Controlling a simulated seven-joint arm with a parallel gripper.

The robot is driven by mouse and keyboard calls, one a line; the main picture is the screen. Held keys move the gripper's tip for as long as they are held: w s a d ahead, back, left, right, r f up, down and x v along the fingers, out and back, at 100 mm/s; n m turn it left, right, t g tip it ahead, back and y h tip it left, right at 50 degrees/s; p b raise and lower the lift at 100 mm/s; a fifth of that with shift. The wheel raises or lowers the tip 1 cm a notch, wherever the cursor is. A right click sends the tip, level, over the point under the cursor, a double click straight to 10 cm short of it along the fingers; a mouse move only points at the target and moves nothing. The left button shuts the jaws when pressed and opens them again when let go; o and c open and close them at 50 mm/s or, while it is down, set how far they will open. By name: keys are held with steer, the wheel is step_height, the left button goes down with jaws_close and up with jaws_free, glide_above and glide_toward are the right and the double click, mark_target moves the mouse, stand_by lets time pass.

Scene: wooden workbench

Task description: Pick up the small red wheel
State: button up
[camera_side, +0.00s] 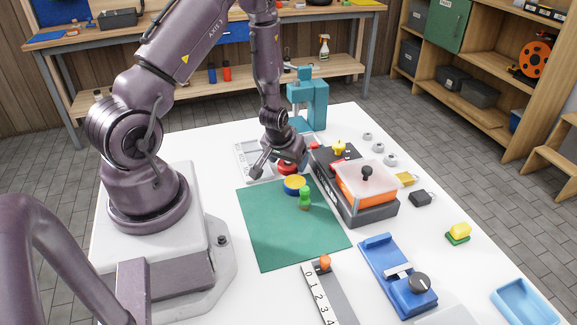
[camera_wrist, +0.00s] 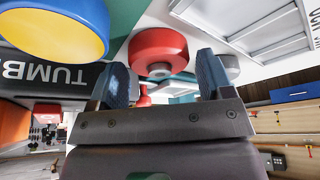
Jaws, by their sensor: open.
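The small red wheel (camera_side: 287,168) lies at the far edge of the green mat, just behind a yellow-and-blue disc (camera_side: 294,184). My gripper (camera_side: 284,160) is over it, tilted, with its fingers spread wide. In the wrist view the red wheel (camera_wrist: 158,46) shows just beyond the gap between the two fingertips (camera_wrist: 164,74), which are open and empty. I cannot tell whether a finger touches it. The yellow-and-blue disc (camera_wrist: 52,28) fills the upper left of the wrist view.
A green peg-like piece (camera_side: 304,197) stands on the green mat (camera_side: 285,235). A grey tray (camera_side: 247,158) lies left of my gripper, and a teal press (camera_side: 314,100) stands behind.

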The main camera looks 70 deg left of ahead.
steer(key=c, duration=0.7)
steer(key=shift+r, duration=0.1)
